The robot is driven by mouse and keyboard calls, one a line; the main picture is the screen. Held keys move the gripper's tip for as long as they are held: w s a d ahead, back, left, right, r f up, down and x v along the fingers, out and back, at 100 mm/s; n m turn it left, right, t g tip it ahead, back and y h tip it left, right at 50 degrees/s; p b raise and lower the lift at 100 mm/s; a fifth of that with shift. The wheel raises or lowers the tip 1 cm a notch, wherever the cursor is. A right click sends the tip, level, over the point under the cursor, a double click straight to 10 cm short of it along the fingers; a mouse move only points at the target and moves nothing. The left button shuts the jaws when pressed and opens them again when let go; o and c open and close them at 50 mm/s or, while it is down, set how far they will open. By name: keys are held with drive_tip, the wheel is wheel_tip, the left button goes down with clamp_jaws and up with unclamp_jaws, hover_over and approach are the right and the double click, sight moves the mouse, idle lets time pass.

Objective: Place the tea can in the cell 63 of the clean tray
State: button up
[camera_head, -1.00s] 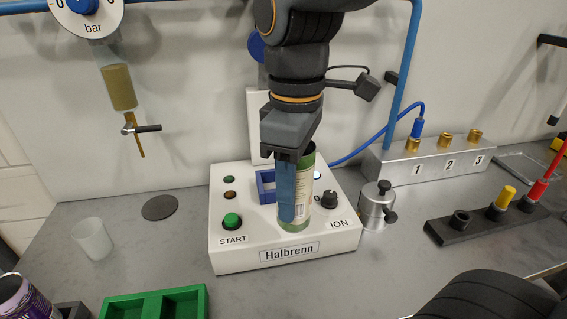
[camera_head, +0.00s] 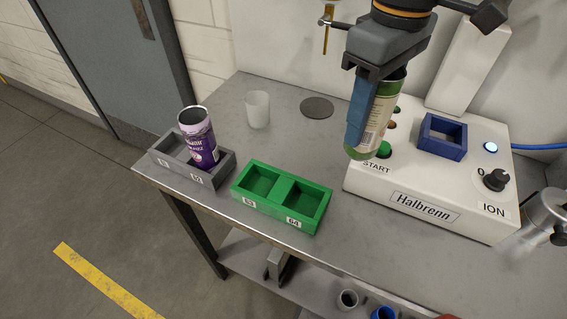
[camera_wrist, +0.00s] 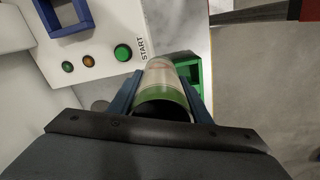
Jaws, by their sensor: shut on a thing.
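The tea can (camera_head: 377,121), green and cream with an open top, is held in my gripper (camera_head: 359,112), whose blue fingers are shut on it. It hangs slightly tilted above the left part of the white Halbrenn machine. The wrist view shows the can (camera_wrist: 163,85) between both fingers. The clean tray (camera_head: 282,211) is green, with two empty cells, at the front edge of the bench, left of and below the can. Its left cell (camera_head: 262,182) bears the label 63 and its right cell (camera_head: 300,197) the label 64. The gripper is apart from the tray.
A white cup (camera_head: 257,110) and a dark disc (camera_head: 317,108) stand behind. The machine's blue square holder (camera_head: 442,137) is empty. Bench between cup and green tray is clear.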

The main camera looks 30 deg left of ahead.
drive_tip(key=s+a+f+n+b, duration=0.1)
drive_tip(key=s+a+f, duration=0.15)
drive_tip(key=a, duration=0.55)
drive_tip(key=s+a+f+n+b, duration=0.1)
drive_tip(key=s+a, duration=0.3)
drive_tip(key=a, duration=0.4)
drive_tip(key=f, duration=0.3)
drive_tip(key=f+p, duration=0.1)
drive_tip(key=f, duration=0.2)
drive_tip(key=f+p, duration=0.1)
drive_tip(key=f, duration=0.2)
drive_tip(key=shift+s+a+f, duration=0.15)
drive_tip(key=shift+a+f, duration=0.1)
drive_tip(key=shift+f, duration=0.1)
drive_tip(key=shift+f, duration=0.1)
drive_tip(key=o, duration=1.1)
wheel_tip(320, 180, up, 12)
drive_tip(key=b, duration=0.2)
